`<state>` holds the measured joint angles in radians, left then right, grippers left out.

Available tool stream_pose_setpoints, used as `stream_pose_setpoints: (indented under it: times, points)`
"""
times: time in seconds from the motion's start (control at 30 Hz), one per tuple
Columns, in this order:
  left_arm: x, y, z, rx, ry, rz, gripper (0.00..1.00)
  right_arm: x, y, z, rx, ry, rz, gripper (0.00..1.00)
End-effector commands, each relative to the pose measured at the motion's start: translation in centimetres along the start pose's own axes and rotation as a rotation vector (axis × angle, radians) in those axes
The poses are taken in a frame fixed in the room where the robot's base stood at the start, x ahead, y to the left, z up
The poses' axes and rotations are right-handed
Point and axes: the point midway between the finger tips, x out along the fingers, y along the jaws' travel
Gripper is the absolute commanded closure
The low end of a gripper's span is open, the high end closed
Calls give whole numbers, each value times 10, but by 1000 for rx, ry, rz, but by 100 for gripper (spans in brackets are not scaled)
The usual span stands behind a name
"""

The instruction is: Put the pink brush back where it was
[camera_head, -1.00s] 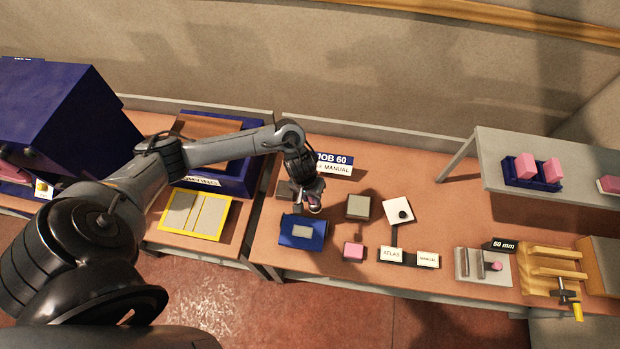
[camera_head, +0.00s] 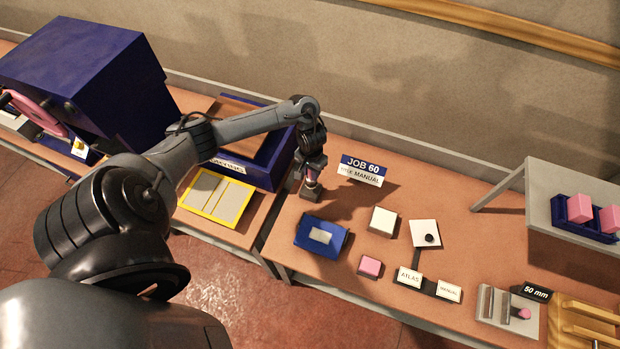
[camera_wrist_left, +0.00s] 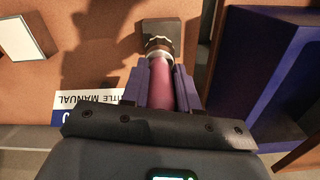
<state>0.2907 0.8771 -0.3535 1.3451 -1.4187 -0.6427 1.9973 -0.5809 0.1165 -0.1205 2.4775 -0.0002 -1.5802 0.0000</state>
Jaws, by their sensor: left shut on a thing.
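My left gripper (camera_head: 313,178) is shut on the pink brush, near the left end of the middle bench. In the left wrist view, the pink handle of the brush (camera_wrist_left: 161,86) sits between the two purple fingers. Its metal collar and dark bristle end point away from the gripper, over a dark square pad (camera_wrist_left: 178,27). I cannot tell whether the bristles touch the pad. In the head view the arm and gripper hide most of the brush. My right gripper is not in view.
A JOB 60 sign (camera_head: 362,170) stands just right of the gripper. A blue tray (camera_head: 258,165) is to its left. A blue pad (camera_head: 320,236), a white block (camera_head: 383,221) and a pink block (camera_head: 370,266) lie in front. A grey shelf (camera_head: 540,190) stands at the right.

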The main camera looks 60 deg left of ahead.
Motion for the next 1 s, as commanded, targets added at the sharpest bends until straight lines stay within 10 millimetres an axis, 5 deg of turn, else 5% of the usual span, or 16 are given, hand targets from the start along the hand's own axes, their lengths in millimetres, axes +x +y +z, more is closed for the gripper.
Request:
stream_pose_setpoints:
  times: [0.5,0.97,1.0]
  points:
    - [41,-6,-3,-1,0,0,100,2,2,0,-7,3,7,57]
    - [47,-6,-3,0,2,0,100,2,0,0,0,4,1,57]
    - [46,-6,-3,1,2,0,66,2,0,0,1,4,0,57]
